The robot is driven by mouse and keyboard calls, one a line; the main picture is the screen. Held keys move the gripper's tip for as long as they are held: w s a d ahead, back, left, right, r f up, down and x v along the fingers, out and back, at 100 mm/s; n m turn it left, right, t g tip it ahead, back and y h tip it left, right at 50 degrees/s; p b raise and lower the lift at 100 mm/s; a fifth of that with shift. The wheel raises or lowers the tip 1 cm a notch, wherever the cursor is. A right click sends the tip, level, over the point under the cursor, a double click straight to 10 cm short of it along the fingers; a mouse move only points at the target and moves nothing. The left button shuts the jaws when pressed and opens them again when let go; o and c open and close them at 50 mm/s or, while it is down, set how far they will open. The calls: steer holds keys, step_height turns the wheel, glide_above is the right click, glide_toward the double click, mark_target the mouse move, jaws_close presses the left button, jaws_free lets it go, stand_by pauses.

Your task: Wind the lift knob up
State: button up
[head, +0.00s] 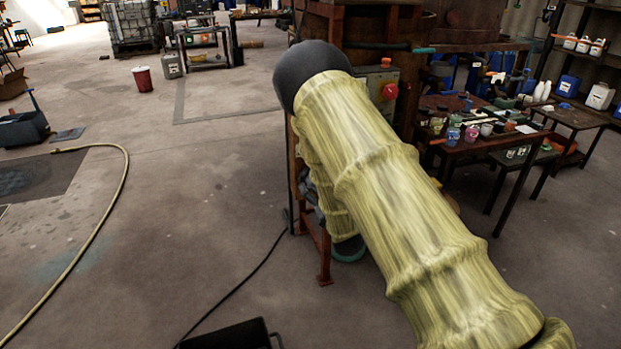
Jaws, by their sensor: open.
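I cannot make out the lift knob for certain. A red round knob or button (390,91) sits on a pale grey-green box (380,78) on the frame of a large brown vat (405,25), just right of my arm. My arm, in a yellow-green ribbed sleeve with a dark rounded elbow, crosses the middle of the head view and hides much of the stand below the vat. Another sleeved part of it shows behind, pointing down. My gripper does not show, so its place relative to the knob cannot be told.
A dark red table (470,150) with jars and small pots stands right of the vat. A black cable (245,280) runs over the floor to the red-brown stand (325,262). A yellow hose (105,225) lies at left. The floor between is clear.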

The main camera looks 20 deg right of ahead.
steer(key=w+p, duration=0.1)
steer(key=w, duration=0.6)
steer(key=shift+w+a+p, duration=0.1)
steer(key=shift+w+p, duration=0.2)
steer(key=shift+w, duration=0.1)
steer(key=c, duration=1)
